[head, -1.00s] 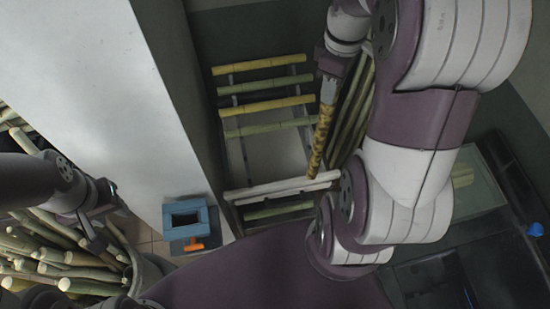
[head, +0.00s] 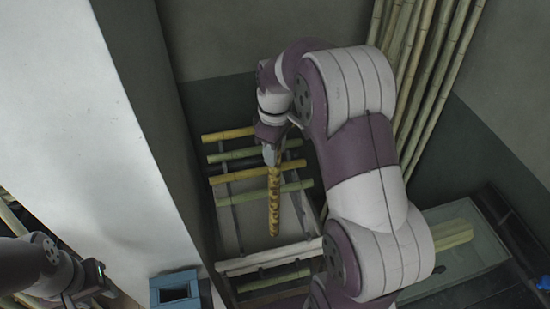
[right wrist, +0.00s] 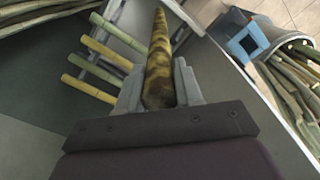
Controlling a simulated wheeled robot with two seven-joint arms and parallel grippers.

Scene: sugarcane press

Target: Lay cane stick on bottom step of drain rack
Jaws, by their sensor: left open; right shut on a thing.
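A yellow-brown mottled cane stick (head: 273,205) is held in my right gripper (head: 270,151), hanging lengthwise in front of the drain rack. In the right wrist view the stick (right wrist: 158,70) runs between the two shut fingers (right wrist: 160,90) and points away. The drain rack (head: 234,228) stands on the floor with several green and yellow sticks across its steps. Its pale lower bar (head: 262,259) is near the front, with a greenish stick (head: 270,283) below it. The held stick is over the rack; contact cannot be told. My left gripper (head: 88,293) is at the lower left, open.
A blue square container (head: 174,288) stands left of the rack. A white wall or panel (head: 95,130) rises along the left. Tall canes (head: 425,70) lean at the back right. A glass tank (head: 430,275) is at the right. A basket of canes (right wrist: 292,75) shows in the right wrist view.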

